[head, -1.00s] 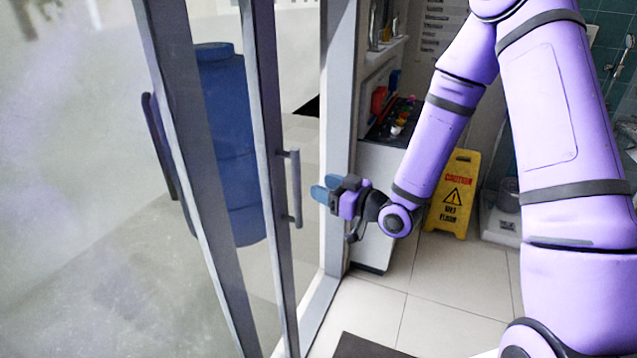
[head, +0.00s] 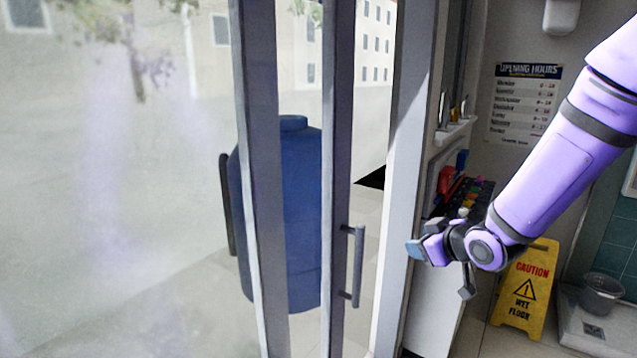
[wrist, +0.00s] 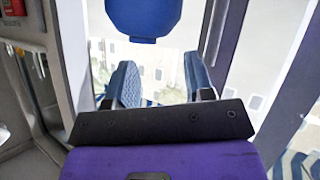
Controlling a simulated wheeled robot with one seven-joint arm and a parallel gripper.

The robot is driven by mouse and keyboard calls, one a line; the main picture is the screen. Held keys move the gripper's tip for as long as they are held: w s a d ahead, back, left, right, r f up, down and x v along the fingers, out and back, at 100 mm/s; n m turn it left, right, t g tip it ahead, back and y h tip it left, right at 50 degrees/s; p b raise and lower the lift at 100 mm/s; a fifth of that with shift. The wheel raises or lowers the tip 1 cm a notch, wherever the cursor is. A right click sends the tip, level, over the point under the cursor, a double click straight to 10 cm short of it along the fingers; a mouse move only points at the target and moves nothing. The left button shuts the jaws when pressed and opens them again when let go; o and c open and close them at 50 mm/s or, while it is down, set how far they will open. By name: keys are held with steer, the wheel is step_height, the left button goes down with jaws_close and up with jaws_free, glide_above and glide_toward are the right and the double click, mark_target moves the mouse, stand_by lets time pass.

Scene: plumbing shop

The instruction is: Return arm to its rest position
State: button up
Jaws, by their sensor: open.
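My gripper (head: 416,250) is at the end of my purple arm, right of the glass door's handle (head: 353,266) and in front of the light door frame (head: 405,180) in the head view. In the wrist view my gripper (wrist: 160,85) shows two blue fingers spread apart with nothing between them. My arm reaches in from the upper right, bent at the wrist, and seems clear of the door handle.
A glass door (head: 340,120) stands ajar at the left, with a blue barrel (head: 300,215) behind it. A yellow wet floor sign (head: 524,290) and a grey bucket (head: 601,293) stand at the right. A white cabinet (head: 432,315) is beside the door frame.

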steer(key=s+d+r+m+g+h, duration=0.2)
steer(key=s+d+r+m+h, duration=0.15)
steer(key=s+r, duration=0.4)
steer(key=s+d+r+m+g+h, duration=0.2)
steer(key=s+d+r+m, duration=0.15)
steer(key=s+r, duration=0.4)
steer(key=s+m+g, duration=0.1)
steer(key=s+g, duration=0.1)
steer(key=s, duration=1)
steer(key=shift+s+d+r+y, duration=0.15)
steer(key=shift+s+d+y, duration=0.05)
steer(key=shift+s+y, duration=0.15)
